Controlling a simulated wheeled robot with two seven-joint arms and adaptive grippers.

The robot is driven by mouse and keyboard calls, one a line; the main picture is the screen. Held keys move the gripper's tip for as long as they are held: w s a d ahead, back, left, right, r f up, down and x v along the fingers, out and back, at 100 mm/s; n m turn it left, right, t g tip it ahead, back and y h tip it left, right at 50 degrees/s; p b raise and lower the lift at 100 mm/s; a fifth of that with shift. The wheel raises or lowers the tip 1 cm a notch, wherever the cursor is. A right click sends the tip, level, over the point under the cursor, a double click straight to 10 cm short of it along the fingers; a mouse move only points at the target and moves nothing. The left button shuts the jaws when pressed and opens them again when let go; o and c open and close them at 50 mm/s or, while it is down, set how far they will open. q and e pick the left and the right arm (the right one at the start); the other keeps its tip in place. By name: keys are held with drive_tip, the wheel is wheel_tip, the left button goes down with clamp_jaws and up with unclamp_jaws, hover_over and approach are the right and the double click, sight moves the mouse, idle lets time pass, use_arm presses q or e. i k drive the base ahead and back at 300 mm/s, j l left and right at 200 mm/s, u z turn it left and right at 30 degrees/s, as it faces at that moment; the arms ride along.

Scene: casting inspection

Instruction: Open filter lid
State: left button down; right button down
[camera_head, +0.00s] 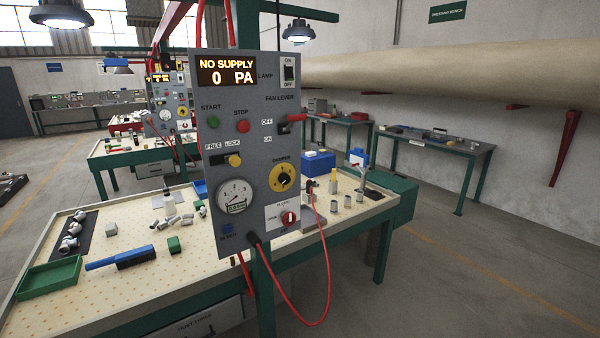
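A grey control panel (240,150) stands upright at the front edge of a perforated bench. Its display (226,71) reads "NO SUPPLY 0 PA". A light plate (283,218) with a red knob (289,218) sits at the panel's lower right; its small print is too small to read, so I cannot tell whether it is the filter lid. It looks flat against the panel. Neither of my grippers shows in the head view.
The bench (60,232) holds a green tray (48,279), a blue-handled tool (120,258), a dark mat with castings (72,238) and several small metal parts. Open floor lies at the right.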

sight(399, 185)
drive_tip(key=i+l+z, duration=1.25)
drive_tip(key=z, duration=0.15)
drive_tip(key=i+z, duration=0.3)
drive_tip(key=i, duration=1.25)
drive_tip(key=i+l+u, duration=0.15)
drive_tip(key=i, duration=0.25)
drive_tip(key=i+u, duration=0.15)
drive_tip(key=i, duration=0.25)
drive_tip(key=i+l+u, duration=0.15)
drive_tip(key=i+u, duration=0.15)
drive_tip(key=u, duration=0.15)
drive_tip(key=i+l+u, duration=0.25)
drive_tip(key=u, duration=0.15)
drive_tip(key=i+l+u, duration=0.3)
drive_tip(key=u, duration=0.15)
drive_tip(key=i+l+u, duration=0.2)
drive_tip(key=l+u, duration=0.2)
drive_tip(key=l, duration=0.1)
